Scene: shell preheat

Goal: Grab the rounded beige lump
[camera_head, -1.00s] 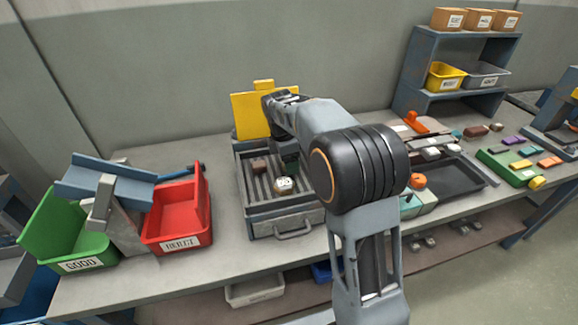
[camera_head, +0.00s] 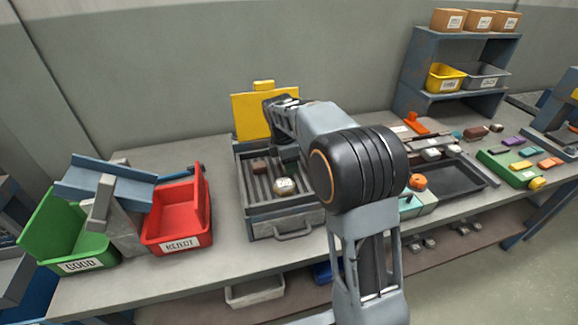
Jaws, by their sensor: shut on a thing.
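The rounded beige lump (camera_head: 285,186) sits low over the ribbed grey tray (camera_head: 262,205), right of its middle. It is pale with darker marks on top. My gripper (camera_head: 288,168) is at the lump, reaching down from behind it, and is shut on it. The fingers are small, dark and mostly hidden by my arm. I cannot tell whether the lump touches the ribs.
A brown block (camera_head: 259,167) lies on the tray near its back left. A yellow upright panel (camera_head: 248,118) stands behind the tray. A red bin (camera_head: 170,222) and a green bin (camera_head: 62,238) stand to the left. A black tray (camera_head: 458,176) lies to the right.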

